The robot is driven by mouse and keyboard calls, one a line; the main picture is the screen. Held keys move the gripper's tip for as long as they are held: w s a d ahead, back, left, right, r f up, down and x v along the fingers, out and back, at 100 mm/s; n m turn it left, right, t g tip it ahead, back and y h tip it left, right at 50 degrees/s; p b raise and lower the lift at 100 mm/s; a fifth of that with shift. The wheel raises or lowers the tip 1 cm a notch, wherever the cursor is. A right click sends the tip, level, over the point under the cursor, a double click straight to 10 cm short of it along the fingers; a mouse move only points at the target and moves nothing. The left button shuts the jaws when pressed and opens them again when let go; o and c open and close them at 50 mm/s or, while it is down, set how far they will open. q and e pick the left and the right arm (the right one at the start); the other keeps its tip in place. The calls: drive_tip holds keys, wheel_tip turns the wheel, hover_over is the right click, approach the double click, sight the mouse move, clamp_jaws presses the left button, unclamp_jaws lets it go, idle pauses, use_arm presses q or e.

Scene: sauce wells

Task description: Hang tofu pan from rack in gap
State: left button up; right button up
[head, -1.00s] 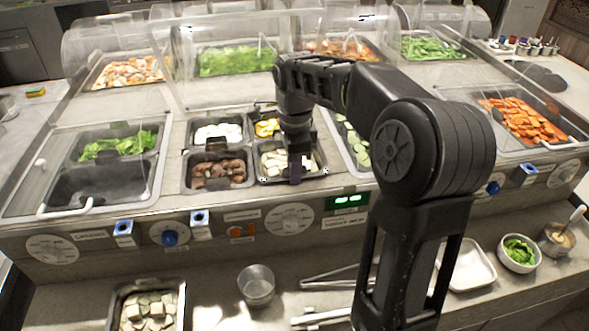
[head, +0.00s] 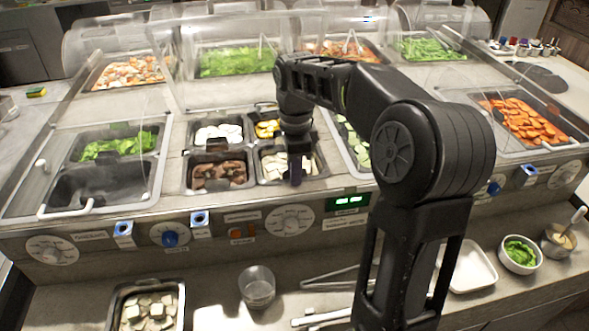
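A dark pan with pale tofu-like cubes (head: 272,165) sits in the front right place of the four-pan well, apparently level with its neighbours. My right gripper (head: 296,177) points down over this pan at its front rim. Its fingers are dark and small here, so I cannot tell whether they are open or shut on the rim. The wrist hides part of the pan. A second pan with pale cubes (head: 148,308) stands on the lower counter at the front left. My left gripper is not in view.
Beside the well pan are mushrooms (head: 219,171), white slices (head: 218,132) and a yellow food (head: 267,128). An empty black pan (head: 100,187) lies left. A metal cup (head: 257,287), tongs (head: 330,279) and a white tray (head: 470,268) occupy the lower counter. Clear guards stand behind.

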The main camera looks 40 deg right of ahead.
drive_tip(key=shift+s+a+f, duration=0.1)
drive_tip(key=shift+s+a, duration=0.05)
drive_tip(key=shift+a, duration=0.05)
wheel_tip(320, 180, up, 8)
drive_tip(key=p, duration=0.1)
drive_tip(key=shift+d, duration=0.1)
idle(0.9)
